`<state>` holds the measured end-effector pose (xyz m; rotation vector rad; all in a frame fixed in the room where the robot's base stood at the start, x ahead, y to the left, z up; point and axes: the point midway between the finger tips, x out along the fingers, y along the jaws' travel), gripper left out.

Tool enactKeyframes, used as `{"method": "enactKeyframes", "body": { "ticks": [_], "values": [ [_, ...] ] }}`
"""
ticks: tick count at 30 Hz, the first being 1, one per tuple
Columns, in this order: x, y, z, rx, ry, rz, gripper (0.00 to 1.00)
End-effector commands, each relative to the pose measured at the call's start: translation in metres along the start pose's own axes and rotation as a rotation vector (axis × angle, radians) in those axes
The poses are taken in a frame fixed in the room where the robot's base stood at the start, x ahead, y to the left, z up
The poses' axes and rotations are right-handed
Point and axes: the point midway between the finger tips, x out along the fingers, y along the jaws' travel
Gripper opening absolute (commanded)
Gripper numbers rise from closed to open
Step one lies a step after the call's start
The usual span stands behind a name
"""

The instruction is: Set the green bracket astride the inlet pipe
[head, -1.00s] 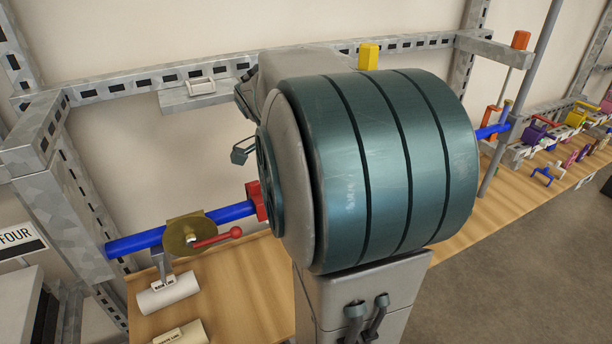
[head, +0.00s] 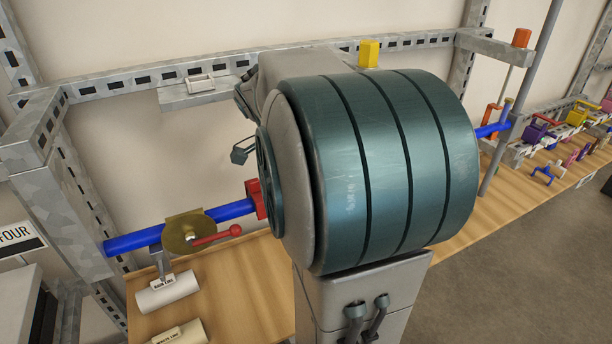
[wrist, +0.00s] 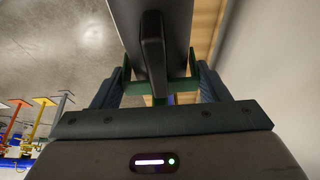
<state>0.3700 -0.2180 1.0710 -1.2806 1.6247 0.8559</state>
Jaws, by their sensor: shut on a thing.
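In the wrist view my gripper (wrist: 158,90) has its two dark fingers on either side of the green bracket (wrist: 184,86) and is shut on it. A dark grey bar in front hides the bracket's middle. A blue pipe (head: 232,209) runs across the frame in the head view, and its middle is hidden behind my arm. No label that I can read names it the inlet pipe. It comes out again at the right (head: 492,130). My gripper and the bracket cannot be made out clearly in the head view, so their distance from the pipe cannot be told.
A brass disc (head: 180,236) with a red-handled lever (head: 216,236) sits on the pipe at the left, and a red block (head: 256,198) on it near my arm. A vertical grey post (head: 522,95) rises at the right.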

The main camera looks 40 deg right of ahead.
Motion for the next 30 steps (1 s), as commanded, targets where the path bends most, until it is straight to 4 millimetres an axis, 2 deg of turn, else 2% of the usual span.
{"method": "enactKeyframes", "body": {
  "ticks": [14, 15, 17, 26, 30],
  "values": [
    [0.001, 0.000, 0.001, 0.000, 0.000, 0.000, 0.44],
    [0.001, 0.000, 0.001, 0.000, 0.000, 0.000, 0.79],
    [0.001, 0.000, 0.001, 0.000, 0.000, 0.000, 0.94],
    [0.000, 0.000, 0.001, 0.000, 0.000, -0.001, 0.94],
    [-0.013, -0.001, 0.000, 0.000, 0.000, -0.003, 0.94]
  ]
}}
